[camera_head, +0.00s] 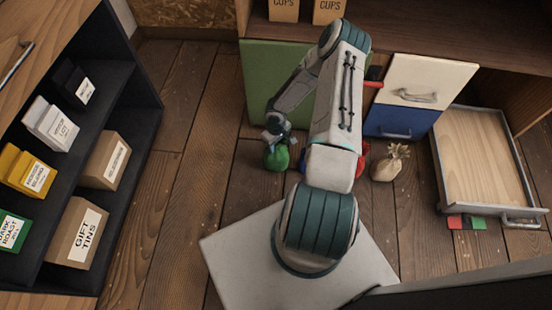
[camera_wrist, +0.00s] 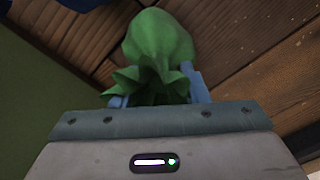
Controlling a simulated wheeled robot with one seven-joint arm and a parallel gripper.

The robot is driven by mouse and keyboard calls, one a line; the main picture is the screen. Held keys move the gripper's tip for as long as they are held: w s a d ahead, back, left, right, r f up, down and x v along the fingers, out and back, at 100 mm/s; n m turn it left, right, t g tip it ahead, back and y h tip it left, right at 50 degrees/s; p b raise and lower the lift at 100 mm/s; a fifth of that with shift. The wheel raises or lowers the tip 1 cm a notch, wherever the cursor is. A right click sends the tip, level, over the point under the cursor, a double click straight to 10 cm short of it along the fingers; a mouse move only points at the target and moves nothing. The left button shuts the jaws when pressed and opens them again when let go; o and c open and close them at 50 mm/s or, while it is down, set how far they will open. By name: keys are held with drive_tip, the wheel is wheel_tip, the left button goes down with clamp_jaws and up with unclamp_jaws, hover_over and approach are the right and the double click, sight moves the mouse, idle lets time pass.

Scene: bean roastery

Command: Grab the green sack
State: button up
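The green sack (camera_head: 277,157) is small and round, by the foot of the green panel in the head view. I cannot tell if it touches the floor. In the wrist view the green sack (camera_wrist: 160,42) has its ruffled top toward my gripper and its round body farther off. My gripper (camera_head: 277,137) is right at the sack's top in the head view. In the wrist view the blue fingers of my gripper (camera_wrist: 157,92) stand apart on either side of the ruffled top, and the ruffle partly hides the left finger. The fingers do not look closed on the neck.
A tan sack (camera_head: 387,166) stands on the floor to the right, and a red thing (camera_head: 362,160) is mostly hidden behind my arm. An open drawer (camera_head: 482,160) juts out at the right. A dark shelf (camera_head: 100,110) with boxes stands at left. Floor between is clear.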

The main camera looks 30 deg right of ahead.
clamp_jaws()
drive_tip(key=shift+r, duration=0.1)
idle(1.1)
